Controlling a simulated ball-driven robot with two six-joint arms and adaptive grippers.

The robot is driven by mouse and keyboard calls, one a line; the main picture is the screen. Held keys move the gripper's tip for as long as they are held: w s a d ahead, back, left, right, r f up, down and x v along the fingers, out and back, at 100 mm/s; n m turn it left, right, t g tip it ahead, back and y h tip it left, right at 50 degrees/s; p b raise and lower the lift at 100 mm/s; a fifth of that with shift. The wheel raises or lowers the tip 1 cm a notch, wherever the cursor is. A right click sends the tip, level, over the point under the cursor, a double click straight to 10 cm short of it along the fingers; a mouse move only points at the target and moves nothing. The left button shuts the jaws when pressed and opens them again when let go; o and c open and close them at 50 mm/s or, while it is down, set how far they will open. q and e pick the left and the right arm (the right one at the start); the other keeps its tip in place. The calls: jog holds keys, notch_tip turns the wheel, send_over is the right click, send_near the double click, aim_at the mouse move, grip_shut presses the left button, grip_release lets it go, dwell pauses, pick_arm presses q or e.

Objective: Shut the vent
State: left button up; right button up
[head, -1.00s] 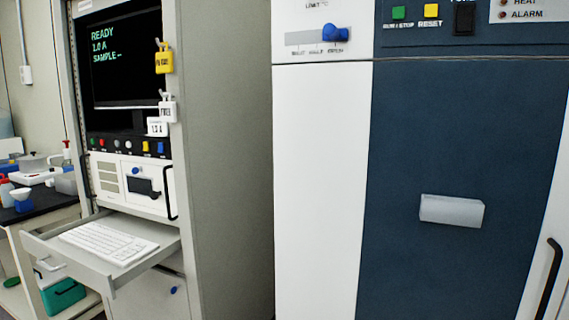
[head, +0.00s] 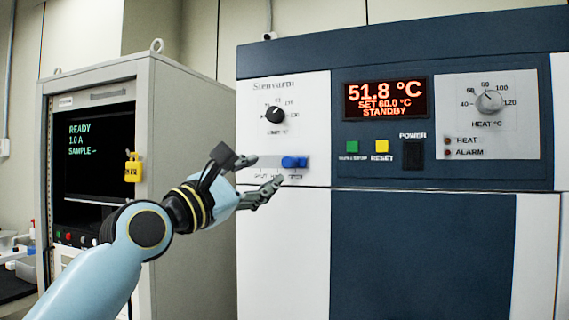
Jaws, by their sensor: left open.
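The vent slider is a pale plate (head: 265,161) with a blue knob (head: 294,162) on the white panel at the left of the dryer's front. The knob stands at the right end of its slot, above the rightmost of the small labels. My left gripper (head: 266,171) is open and empty, just left of the knob, with its fingers pointing right. One finger is level with the slider and the other is below it. The fingers partly cover the slider's left part and the labels. I cannot tell whether a finger touches the panel. My right gripper is not in view.
Above the slider is a black dial (head: 276,115). To the right are a red display (head: 386,99) reading 51.8 °C, a green button (head: 352,147), a yellow button (head: 382,147) and a black power switch (head: 412,155). A grey cabinet (head: 190,250) stands left, behind my arm.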

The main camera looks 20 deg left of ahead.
aim_at(285, 164)
pick_arm(q)
jog(key=x, duration=0.9)
jog(key=shift+d+f+p, duration=0.1)
jog(key=shift+d+p, duration=0.1)
jog(key=shift+p, duration=0.15)
grip_shut()
